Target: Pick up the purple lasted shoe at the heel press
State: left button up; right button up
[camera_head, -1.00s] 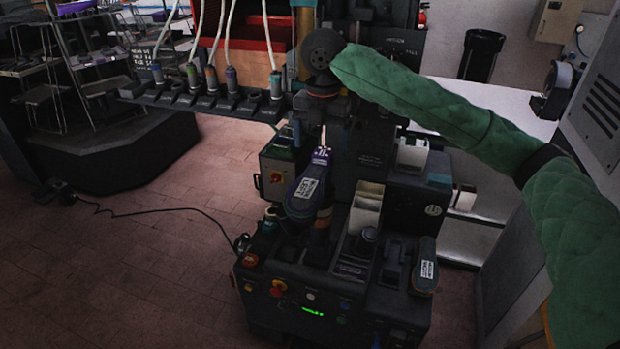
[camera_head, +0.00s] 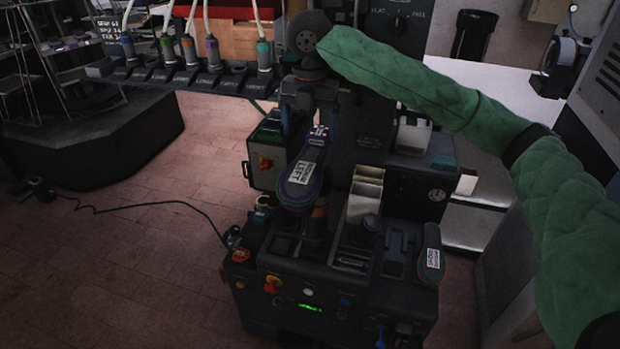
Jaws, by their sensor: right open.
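The purple lasted shoe (camera_head: 297,190) is mounted sole up on the heel press (camera_head: 290,266), near the middle of the head view. Its dark sole has a purple edge and a white printed label. A small purple and white part shows at its far end. My right gripper (camera_head: 308,122) points down from the green-sleeved arm, just above and behind that far end. It is open, with nothing seen between its fingers. Whether a finger touches the shoe is hard to tell in the dark. My left gripper is out of view.
A second dark shoe (camera_head: 432,254) with a white label lies on the press's right side. Open metal bins (camera_head: 364,198) stand right of the purple shoe. A rack (camera_head: 190,80) with several hosed tools hangs behind left.

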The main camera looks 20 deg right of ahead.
aim_at(309, 159)
notch_tip(309, 159, down, 2)
jog(key=shift+f+b, duration=0.2)
jog(key=shift+b, duration=0.4)
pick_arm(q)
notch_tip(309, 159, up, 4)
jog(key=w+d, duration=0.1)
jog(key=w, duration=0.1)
pick_arm(e)
jog(key=shift+w+f, duration=0.1)
jog(key=shift+f, duration=0.05)
notch_tip(309, 159, down, 2)
jog(key=shift+p, duration=0.45)
jog(key=f, duration=0.1)
jog(key=f+p, duration=0.2)
jog(key=f, duration=0.1)
jog(key=shift+s+a+f, duration=0.1)
jog(key=shift+s+a, duration=0.05)
jog(key=shift+s, duration=0.1)
pick_arm(q)
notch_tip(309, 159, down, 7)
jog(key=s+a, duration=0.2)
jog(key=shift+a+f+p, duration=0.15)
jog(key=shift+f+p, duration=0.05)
jog(key=shift+p, duration=0.1)
pick_arm(e)
jog(key=shift+f, duration=0.6)
jog(key=shift+c, duration=0.3)
jog(key=c, duration=1.4)
jog(key=shift+c, duration=0.7)
jog(key=shift+r, duration=0.1)
